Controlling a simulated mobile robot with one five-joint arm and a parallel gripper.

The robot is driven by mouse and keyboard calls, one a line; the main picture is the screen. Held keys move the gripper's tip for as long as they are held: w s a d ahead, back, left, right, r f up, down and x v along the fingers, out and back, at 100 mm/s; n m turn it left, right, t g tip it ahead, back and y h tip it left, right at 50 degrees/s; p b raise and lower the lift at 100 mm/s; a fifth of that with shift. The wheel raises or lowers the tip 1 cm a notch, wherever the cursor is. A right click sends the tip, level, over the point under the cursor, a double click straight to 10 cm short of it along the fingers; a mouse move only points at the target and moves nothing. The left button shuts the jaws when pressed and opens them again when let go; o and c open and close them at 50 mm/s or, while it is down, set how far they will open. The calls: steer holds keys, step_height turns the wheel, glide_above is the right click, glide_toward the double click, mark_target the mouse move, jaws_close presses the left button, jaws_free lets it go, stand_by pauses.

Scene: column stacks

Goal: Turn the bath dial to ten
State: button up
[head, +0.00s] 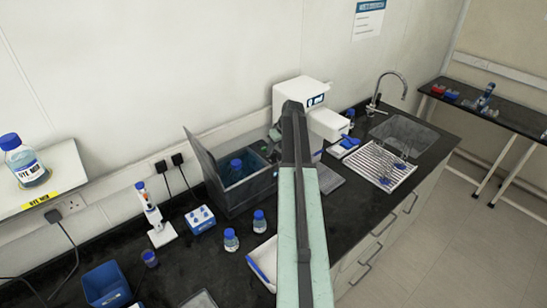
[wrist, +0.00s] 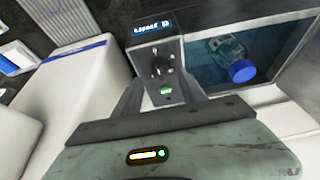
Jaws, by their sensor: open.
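The bath (head: 238,192) is a dark grey tank on the black bench, its lid tilted up and a blue-capped bottle (head: 236,166) inside. In the wrist view its front panel carries a small lit display (wrist: 153,29), a dark round dial (wrist: 160,66) and a green light (wrist: 166,90). The display's text and the dial's setting are too small to read. My gripper (wrist: 162,80) is open and empty, its dark fingers on either side of the panel's lower part, with the dial just beyond and between the tips. I cannot tell if they touch it. My arm hides the gripper in the head view.
A white machine (head: 300,95) stands behind my arm. Two blue-capped bottles (head: 231,240) (head: 259,221) and a blue-topped block (head: 200,219) stand in front of the bath. A pipette stand (head: 158,225) is at left. A rack (head: 383,166) and a sink (head: 405,133) are at right.

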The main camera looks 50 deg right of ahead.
mark_target(274, 152)
steer(key=b+x, duration=0.1)
steer(key=x, duration=0.2)
steer(key=shift+r, duration=0.1)
jaws_close()
